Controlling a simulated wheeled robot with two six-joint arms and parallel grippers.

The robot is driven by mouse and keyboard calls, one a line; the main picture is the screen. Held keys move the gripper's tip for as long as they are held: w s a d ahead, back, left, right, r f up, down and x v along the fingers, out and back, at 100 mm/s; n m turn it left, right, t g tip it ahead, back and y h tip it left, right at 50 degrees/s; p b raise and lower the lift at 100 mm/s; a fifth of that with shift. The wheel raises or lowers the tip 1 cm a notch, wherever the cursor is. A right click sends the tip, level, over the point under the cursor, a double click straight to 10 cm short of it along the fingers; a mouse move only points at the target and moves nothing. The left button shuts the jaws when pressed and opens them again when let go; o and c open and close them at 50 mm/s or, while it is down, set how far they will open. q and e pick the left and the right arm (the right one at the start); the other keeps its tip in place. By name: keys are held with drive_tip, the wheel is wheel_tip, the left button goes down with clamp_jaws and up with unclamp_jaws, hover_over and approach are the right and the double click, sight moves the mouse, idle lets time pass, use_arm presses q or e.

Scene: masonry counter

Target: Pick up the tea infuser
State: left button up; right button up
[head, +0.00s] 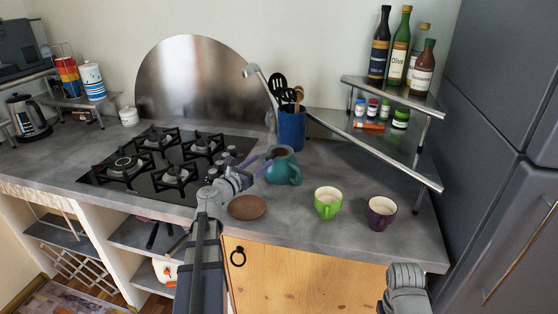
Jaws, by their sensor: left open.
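I cannot make out a tea infuser for certain. A teal jug or teapot (284,170) with a handle on its right stands on the counter behind the brown round disc (247,207). My left gripper (257,164) is open, its fingers pointing toward the jug's left side near the rim. Whether it touches the jug I cannot tell. The gripper and wrist hide part of the counter and the hob's right edge. Only a grey part of my right arm shows at the bottom right; its fingers are out of view.
A green cup (328,203) and a dark purple cup (381,212) stand right of the jug. A blue utensil holder (291,128) is behind it. A black hob (165,160) lies left. A corner shelf (380,142) and a grey fridge (500,150) bound the right.

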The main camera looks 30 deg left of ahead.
sight(267, 159)
use_arm(q)
drive_tip(key=w, duration=0.2)
drive_tip(key=w+d, duration=0.1)
drive_tip(key=w, duration=0.2)
drive_tip(key=shift+f, duration=0.2)
clamp_jaws()
idle(0.3)
